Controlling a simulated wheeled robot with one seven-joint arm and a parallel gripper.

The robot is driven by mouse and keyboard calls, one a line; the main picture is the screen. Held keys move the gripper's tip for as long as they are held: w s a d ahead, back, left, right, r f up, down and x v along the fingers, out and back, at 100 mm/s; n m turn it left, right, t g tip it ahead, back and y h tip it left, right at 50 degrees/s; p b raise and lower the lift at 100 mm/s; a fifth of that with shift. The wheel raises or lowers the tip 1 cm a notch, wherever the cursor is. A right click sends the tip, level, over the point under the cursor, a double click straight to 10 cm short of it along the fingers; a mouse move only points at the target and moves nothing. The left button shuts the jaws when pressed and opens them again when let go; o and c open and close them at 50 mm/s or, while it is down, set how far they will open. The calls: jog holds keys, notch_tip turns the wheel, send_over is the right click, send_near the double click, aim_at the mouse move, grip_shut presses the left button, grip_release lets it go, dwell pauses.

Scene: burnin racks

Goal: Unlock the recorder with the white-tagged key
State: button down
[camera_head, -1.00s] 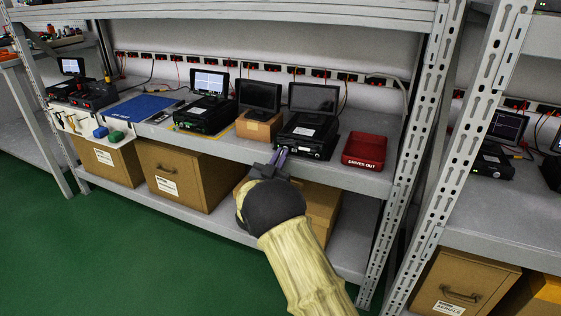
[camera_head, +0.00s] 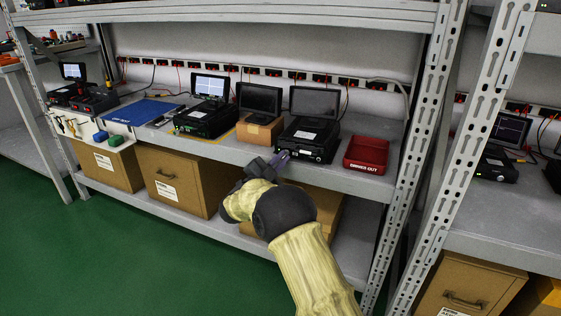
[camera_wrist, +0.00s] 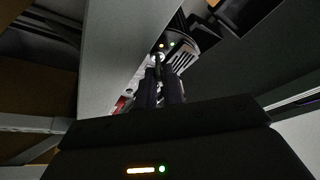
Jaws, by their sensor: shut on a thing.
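The recorder (camera_head: 308,139) is a black box with a dark monitor on it, on the middle shelf left of the red tray. My gripper (camera_head: 282,156) is low at its front left, its fingers pointing at the front panel. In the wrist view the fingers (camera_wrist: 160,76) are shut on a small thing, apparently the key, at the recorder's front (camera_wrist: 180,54). The key is mostly hidden by the fingers. I cannot see its tag, nor tell whether its tip is in the lock. A small yellow light shows on the panel.
A red tray (camera_head: 366,155) stands right of the recorder. Another dark monitor (camera_head: 259,99) on a cardboard box and a recorder with a lit screen (camera_head: 208,119) stand to the left. Keys hang on a white panel (camera_head: 72,125) at the shelf's left edge. Cardboard boxes (camera_head: 173,180) fill the lower shelf.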

jog(key=shift+a+f, duration=0.1)
jog(key=shift+f, duration=0.1)
jog(key=c, duration=1.9)
grip_release()
jog(key=shift+r, duration=0.1)
jog(key=shift+s, duration=0.1)
jog(key=p+v, duration=0.5)
jog(key=v, duration=1.2)
jog(key=shift+a, duration=0.2)
